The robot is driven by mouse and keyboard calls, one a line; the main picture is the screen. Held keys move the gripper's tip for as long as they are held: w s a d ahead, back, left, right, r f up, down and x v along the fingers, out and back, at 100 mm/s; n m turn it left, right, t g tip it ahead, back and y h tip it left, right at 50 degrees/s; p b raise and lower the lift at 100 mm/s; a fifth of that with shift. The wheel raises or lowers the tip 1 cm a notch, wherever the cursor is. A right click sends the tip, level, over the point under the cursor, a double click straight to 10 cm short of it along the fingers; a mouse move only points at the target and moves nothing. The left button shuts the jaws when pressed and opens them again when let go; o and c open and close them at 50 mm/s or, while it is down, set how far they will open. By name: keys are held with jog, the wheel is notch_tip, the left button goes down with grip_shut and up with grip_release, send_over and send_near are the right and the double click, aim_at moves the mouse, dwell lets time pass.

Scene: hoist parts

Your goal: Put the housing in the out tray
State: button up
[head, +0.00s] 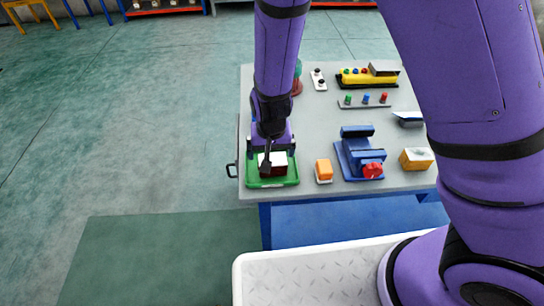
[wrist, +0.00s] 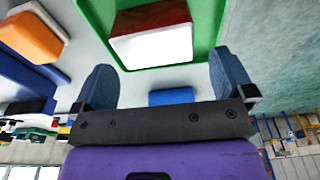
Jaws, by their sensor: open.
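A green tray (head: 257,184) lies at the table's near left corner; it also shows in the wrist view (wrist: 215,18). A box-shaped block (head: 279,168), dark red with a white face, sits inside it and also shows in the wrist view (wrist: 155,46). I take this block for the housing, but cannot be sure. My gripper (head: 271,152) is open over the far side of the tray. In the wrist view its two blue fingers (wrist: 164,74) are apart, with the block beyond them and not gripped. My arm hides part of the block.
On the grey table (head: 310,140), an orange block (head: 324,170), a blue vise (head: 358,155) with a red knob and a yellow-and-white block (head: 416,159) stand to the right. Button panels (head: 366,100) lie farther back. A small blue item (wrist: 171,97) shows between the fingers.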

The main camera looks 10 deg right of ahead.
jog(key=r, duration=0.4)
jog(key=s+r, duration=0.1)
jog(key=r, duration=0.1)
jog(key=shift+r, duration=0.25)
jog(key=shift+r, duration=0.1)
jog(key=s+d+r+t+y, duration=0.1)
jog(key=s+d+r, duration=0.1)
jog(key=d+r, duration=0.65)
jog(key=s+d+r+y, duration=0.1)
jog(key=d+r, duration=0.4)
jog(key=r, duration=0.6)
jog(key=s+d+r+t+h, duration=0.2)
jog(key=s+d+r, duration=0.8)
jog(key=s, duration=0.4)
jog(key=shift+d+r+t, duration=0.25)
jog(key=shift+d+t, duration=0.15)
jog(key=shift+d, duration=0.2)
